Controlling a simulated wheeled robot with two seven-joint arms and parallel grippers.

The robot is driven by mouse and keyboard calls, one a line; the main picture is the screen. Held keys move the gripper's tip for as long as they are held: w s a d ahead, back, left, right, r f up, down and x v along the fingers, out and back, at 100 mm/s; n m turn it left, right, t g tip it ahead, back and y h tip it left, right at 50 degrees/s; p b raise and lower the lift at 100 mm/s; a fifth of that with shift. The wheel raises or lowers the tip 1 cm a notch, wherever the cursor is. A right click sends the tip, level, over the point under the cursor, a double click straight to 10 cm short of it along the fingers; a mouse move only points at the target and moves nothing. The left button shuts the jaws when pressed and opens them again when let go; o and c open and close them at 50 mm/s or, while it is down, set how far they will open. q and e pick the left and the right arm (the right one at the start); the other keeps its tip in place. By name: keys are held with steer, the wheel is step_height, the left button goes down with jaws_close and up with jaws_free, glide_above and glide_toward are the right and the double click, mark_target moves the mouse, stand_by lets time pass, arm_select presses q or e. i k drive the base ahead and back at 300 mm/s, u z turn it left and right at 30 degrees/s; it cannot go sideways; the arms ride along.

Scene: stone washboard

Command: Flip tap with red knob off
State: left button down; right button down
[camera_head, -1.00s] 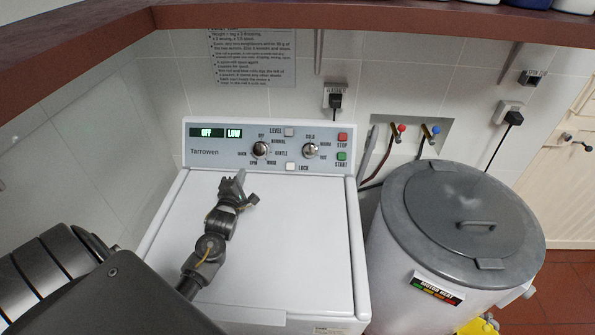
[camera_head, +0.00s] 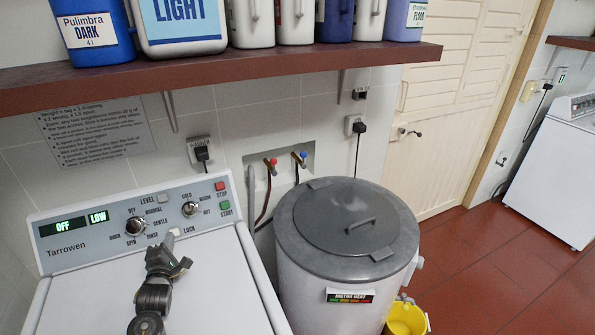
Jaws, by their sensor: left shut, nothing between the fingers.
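The tap with the red knob (camera_head: 273,162) sits in a recessed wall box behind the round tub, with a dark red hose below it. A tap with a blue knob (camera_head: 303,155) is just to its right. My left gripper (camera_head: 178,262) is over the washing machine's white lid, close to the control panel. It is shut and empty, well to the left of and nearer than the red tap, touching neither tap. My right gripper is not in view.
The washing machine (camera_head: 225,283) fills the lower left. A grey-lidded tub (camera_head: 345,228) stands below the taps. A brown shelf (camera_head: 215,82) with several bottles overhangs the wall. A yellow bucket (camera_head: 405,318) is on the floor, which is clear at right.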

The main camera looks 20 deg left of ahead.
mark_target(273, 161)
steer(key=z, duration=1.6)
steer(key=i, duration=1.45)
steer(key=u, duration=2.05)
steer(key=i, duration=0.5)
steer(key=z, duration=0.05)
